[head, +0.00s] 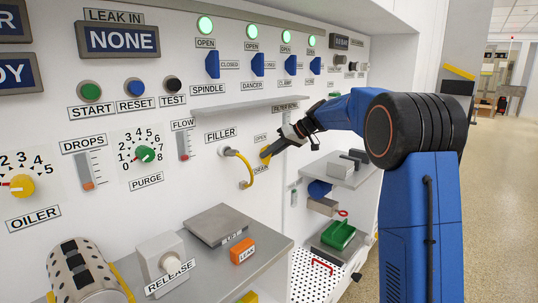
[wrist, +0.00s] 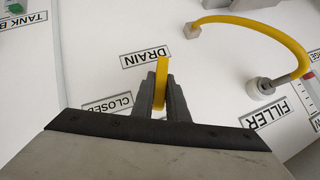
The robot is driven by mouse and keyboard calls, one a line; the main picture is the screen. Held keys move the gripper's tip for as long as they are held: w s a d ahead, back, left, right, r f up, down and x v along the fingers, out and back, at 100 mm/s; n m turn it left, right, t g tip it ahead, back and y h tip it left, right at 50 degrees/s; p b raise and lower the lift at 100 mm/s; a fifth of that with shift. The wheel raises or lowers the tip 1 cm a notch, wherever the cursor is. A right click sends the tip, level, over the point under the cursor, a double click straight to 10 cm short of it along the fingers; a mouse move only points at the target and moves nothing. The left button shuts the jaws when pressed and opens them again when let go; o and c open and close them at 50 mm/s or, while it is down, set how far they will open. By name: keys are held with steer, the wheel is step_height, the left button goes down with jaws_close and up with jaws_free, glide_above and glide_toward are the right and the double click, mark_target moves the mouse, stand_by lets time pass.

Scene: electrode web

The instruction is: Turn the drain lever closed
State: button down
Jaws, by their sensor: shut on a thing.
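The drain lever (head: 265,154) is a small yellow handle on the white panel, by its OPEN and DRAIN labels in the head view. My gripper (head: 273,150) reaches it from the right and covers part of it. In the wrist view the yellow lever (wrist: 162,84) stands between the two dark fingers of my gripper (wrist: 162,94), which are shut on it. The DRAIN label (wrist: 146,57) and the CLOSED label (wrist: 107,104) show beside it; the CLOSED label is partly covered by my gripper. The lever's exact angle is hard to tell.
A yellow hose (head: 247,168) loops from the FILLER port (head: 228,151) just left of the lever. A narrow ledge (head: 250,107) juts out above.

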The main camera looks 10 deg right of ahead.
steer(key=m+y, duration=0.1)
steer(key=m+g+y, duration=0.1)
steer(key=y, duration=0.1)
steer(key=m+g+y, duration=0.1)
steer(key=shift+w+d+f+y, duration=0.15)
steer(key=shift+d+f+y, duration=0.05)
steer(key=shift+d+y, duration=0.1)
steer(key=m+y, duration=0.3)
steer(key=y, duration=0.1)
steer(key=shift+f+m+y, duration=0.2)
steer(key=shift+m+y, duration=0.1)
steer(key=shift+m, duration=0.1)
stand_by(0.4)
steer(key=c, duration=1.7)
jaws_free()
steer(key=shift+c, duration=0.2)
steer(key=s+d, duration=0.2)
steer(key=d, duration=1.5)
steer(key=shift+s, duration=0.35)
steer(key=shift+f, duration=0.1)
